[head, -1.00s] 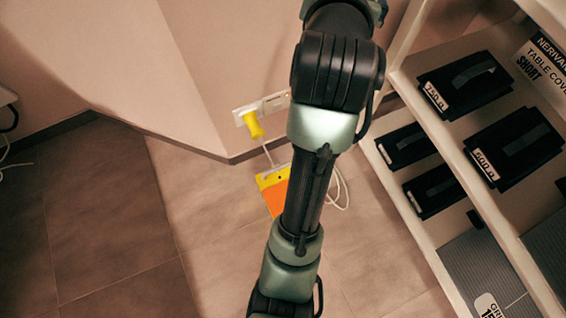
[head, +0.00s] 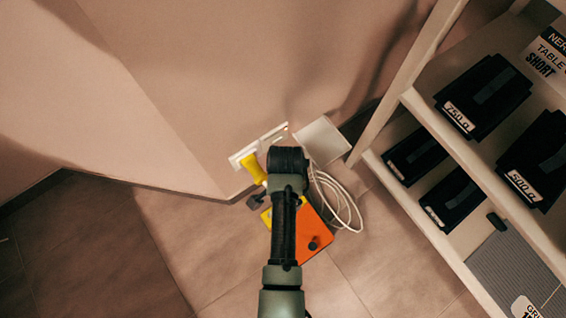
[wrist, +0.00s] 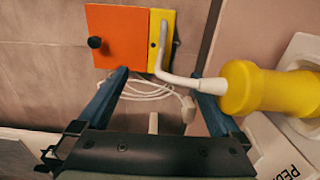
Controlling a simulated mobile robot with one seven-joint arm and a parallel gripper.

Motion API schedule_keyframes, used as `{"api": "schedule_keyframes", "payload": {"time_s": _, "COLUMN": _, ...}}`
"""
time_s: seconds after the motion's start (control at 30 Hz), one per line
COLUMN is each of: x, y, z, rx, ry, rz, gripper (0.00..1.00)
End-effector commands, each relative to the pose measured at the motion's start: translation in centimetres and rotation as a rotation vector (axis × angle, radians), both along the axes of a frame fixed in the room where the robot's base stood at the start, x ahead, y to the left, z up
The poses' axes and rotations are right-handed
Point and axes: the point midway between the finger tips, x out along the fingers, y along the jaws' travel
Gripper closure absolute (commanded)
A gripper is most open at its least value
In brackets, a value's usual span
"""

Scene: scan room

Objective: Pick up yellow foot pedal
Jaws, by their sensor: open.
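The foot pedal is a flat orange plate with a yellow strip and a black knob. It lies on the floor by the wall in the head view (head: 318,232), partly hidden by my arm. In the wrist view the pedal (wrist: 120,42) is at the top, with a pale bent cable or rod along its yellow strip. My gripper (wrist: 160,75) is open, its two blue fingers spread below the pedal's edge in that picture. In the head view my arm mostly hides the gripper.
A coiled white cord (head: 340,195) lies beside the pedal. A shelf (head: 425,108) with black boxes stands at right. Floor is open at lower left.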

Motion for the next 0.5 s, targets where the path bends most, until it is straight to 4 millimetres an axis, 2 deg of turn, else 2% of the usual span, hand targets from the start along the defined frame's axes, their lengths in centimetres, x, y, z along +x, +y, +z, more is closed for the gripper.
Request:
{"api": "schedule_keyframes", "payload": {"time_s": 0.23, "x": -0.2, "y": 0.0, "z": -2.0, "rx": 0.0, "ry": 0.006, "rz": -0.002, "gripper": 0.0}}
{"api": "schedule_keyframes", "payload": {"time_s": 0.5, "x": -0.1, "y": 0.0, "z": -6.9, "rx": 0.0, "ry": 0.004, "rz": -0.001, "gripper": 0.0}}
